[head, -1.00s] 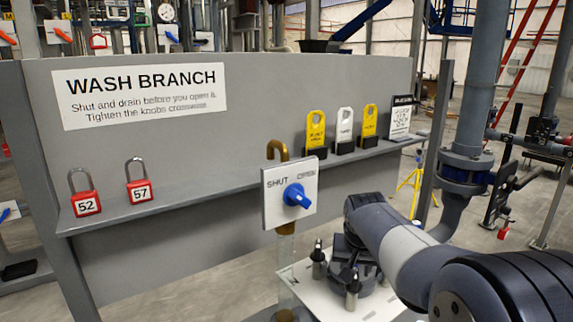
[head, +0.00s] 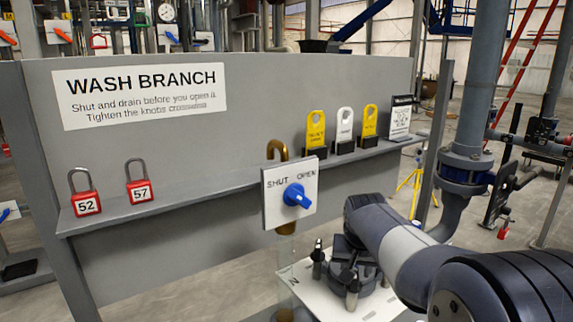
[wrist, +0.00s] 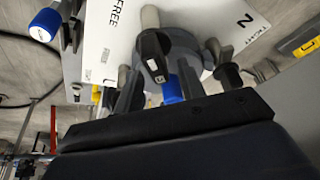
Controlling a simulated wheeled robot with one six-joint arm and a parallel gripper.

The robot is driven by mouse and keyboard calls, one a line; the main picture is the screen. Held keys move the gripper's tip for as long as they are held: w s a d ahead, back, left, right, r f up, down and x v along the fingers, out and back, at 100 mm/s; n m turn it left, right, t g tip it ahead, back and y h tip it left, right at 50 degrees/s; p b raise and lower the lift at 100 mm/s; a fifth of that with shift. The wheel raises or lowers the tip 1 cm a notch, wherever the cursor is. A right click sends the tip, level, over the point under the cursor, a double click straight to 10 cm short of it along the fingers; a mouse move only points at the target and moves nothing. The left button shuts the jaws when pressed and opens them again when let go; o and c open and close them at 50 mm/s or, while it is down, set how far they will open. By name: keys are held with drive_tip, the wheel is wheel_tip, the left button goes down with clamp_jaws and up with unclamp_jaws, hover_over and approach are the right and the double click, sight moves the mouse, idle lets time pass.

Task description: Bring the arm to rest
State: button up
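My arm (head: 405,250) reaches in from the lower right of the head view, over a white plate (head: 335,292) with dark upright knobs. In the wrist view, two grey fingers of my gripper (wrist: 158,82) stand apart past the dark wrist body. A black knob (wrist: 153,52) on the white plate shows just beyond them, and a bit of blue shows between them. I see nothing held, and I cannot tell whether a finger touches the knob.
A blue valve handle (head: 297,196) sits on a SHUT/OPEN plate left of my arm. Behind it, a grey panel (head: 250,110) has a shelf with red padlocks 52 (head: 86,203) and 57 (head: 140,191) and several tags. A thick grey pipe (head: 478,90) rises at the right.

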drive_tip(key=shift+w+d+f, duration=0.1)
drive_tip(key=shift+w+f, duration=0.15)
drive_tip(key=shift+f, duration=0.25)
drive_tip(key=shift+s+n+y, duration=0.1)
drive_tip(key=shift+n+y, duration=0.2)
drive_tip(key=shift+n, duration=0.4)
drive_tip(key=shift+a+n+y+b, duration=0.2)
drive_tip(key=shift+n+y, duration=0.2)
drive_tip(key=shift+n, duration=0.55)
drive_tip(key=shift+a+n+y+b, duration=0.15)
drive_tip(key=shift+n+y, duration=0.25)
drive_tip(key=shift+n, duration=0.55)
drive_tip(key=shift+s+a+n+g+y, duration=0.1)
drive_tip(key=shift+n+g+y, duration=0.25)
drive_tip(key=shift+n, duration=0.95)
drive_tip(key=shift+a+n+g+y, duration=0.15)
drive_tip(key=shift+n+y, duration=0.3)
drive_tip(key=shift+n, duration=0.85)
